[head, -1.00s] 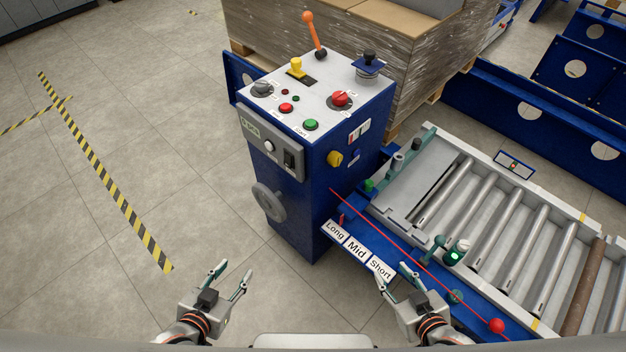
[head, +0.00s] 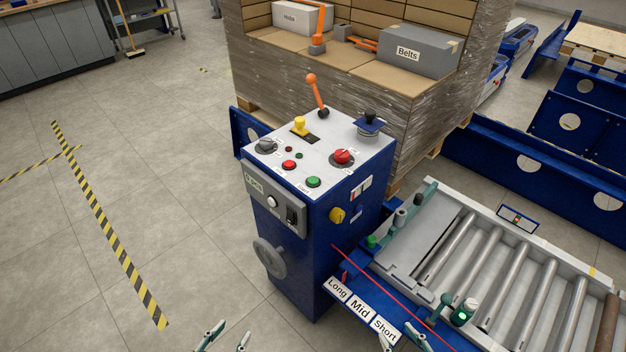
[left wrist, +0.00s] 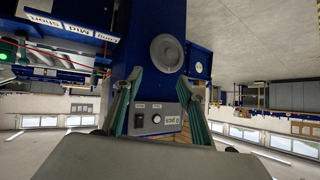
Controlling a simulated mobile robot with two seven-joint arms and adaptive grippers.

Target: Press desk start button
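The blue control desk (head: 318,215) stands in the middle of the head view. Its light top carries a green button (head: 313,182) near the front edge, with a red button (head: 289,165) to its left and a larger red mushroom knob (head: 343,157) behind it. My left gripper (head: 227,340) is open and empty at the bottom edge, apart from the desk. My right gripper (head: 401,341) is open and empty at the bottom edge. In the left wrist view, which appears upside down, my open left fingers (left wrist: 160,82) frame the desk's front panel (left wrist: 155,120); the green button is not visible there.
A roller conveyor (head: 500,262) lies to the right. A wrapped pallet load (head: 330,85) stands behind.

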